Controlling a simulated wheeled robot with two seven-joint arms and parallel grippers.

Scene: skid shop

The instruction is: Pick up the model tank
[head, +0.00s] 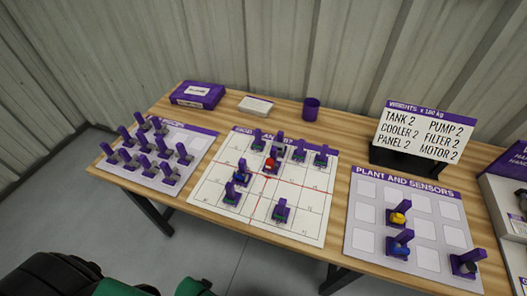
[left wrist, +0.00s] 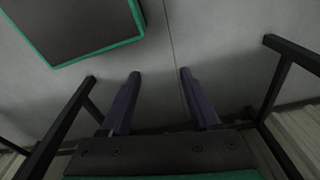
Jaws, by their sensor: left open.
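Small models with purple upright tabs stand on the boards, and I cannot tell for certain which one is the tank. On the plant and sensors board (head: 365,232) stand a yellow model (head: 398,218) and a blue model (head: 400,248). A dark grey-blue model (head: 465,265) stands at that board's lower right corner. The gridded middle board (head: 310,210) holds a red model (head: 270,163), a blue model (head: 240,177) and several greenish ones. My left gripper (left wrist: 159,72) is open and empty over the grey floor, away from the models. My right gripper is not in view.
The wooden table (head: 337,200) has a left board (head: 200,142) crowded with dark models. Behind stand a purple box (head: 197,94), a white stack (head: 256,106), a purple cup (head: 311,109) and a weights sign (head: 425,130). A white-and-purple box (head: 505,200) stands at right. Bare wood separates the boards.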

